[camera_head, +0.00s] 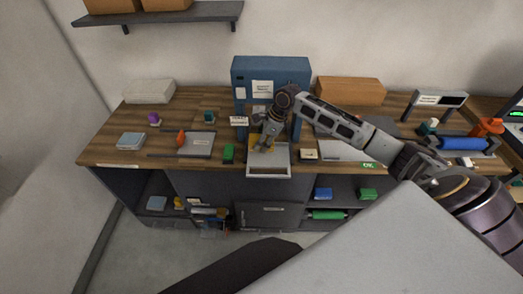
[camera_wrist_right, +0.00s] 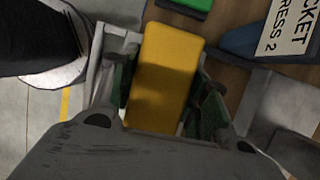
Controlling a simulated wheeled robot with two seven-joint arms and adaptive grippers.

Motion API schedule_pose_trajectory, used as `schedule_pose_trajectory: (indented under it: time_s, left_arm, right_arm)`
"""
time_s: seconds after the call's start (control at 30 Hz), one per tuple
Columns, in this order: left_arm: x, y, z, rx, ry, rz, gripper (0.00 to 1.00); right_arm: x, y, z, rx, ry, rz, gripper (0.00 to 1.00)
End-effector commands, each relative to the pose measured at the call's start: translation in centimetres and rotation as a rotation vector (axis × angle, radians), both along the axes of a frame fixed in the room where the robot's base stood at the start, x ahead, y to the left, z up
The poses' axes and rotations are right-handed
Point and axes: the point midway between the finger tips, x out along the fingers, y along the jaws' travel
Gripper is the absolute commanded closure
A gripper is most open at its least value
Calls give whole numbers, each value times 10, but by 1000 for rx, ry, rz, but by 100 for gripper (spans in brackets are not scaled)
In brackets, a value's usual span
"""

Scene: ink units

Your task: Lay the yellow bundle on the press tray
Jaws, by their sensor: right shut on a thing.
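The yellow bundle (camera_wrist_right: 162,70) lies between the fingers of my right gripper (camera_head: 262,145), which is shut on it. Only a small yellow part of the bundle (camera_head: 254,149) shows in the head view; the gripper hides the rest. The press tray (camera_head: 268,171) is a pale, shallow tray sticking out at the front of the blue press (camera_head: 270,72). The gripper and bundle are over its rear part. I cannot tell whether the bundle touches the tray. A pale tray edge (camera_wrist_right: 108,42) shows beside the bundle in the wrist view. My left gripper is not in view.
A small pale block (camera_head: 309,154) is close on the right. The press frame rises behind the gripper. A brown box (camera_head: 350,91) stands at the back right.

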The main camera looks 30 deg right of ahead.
Motion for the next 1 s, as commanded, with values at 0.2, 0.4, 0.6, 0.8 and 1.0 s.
schedule_pose_trajectory:
  time_s: [0.2,0.4,0.6,0.8,1.0]
  left_arm:
    - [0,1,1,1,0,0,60]
    - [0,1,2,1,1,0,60]
    - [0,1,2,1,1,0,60]
    - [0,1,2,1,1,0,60]
    - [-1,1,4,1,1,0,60]
  right_arm:
    - [0,1,-11,1,1,-1,81]
    - [0,0,-35,0,2,0,81]
    - [0,0,-50,0,0,0,81]
    - [0,0,-51,0,-1,0,81]
    - [0,0,-52,1,-1,0,81]
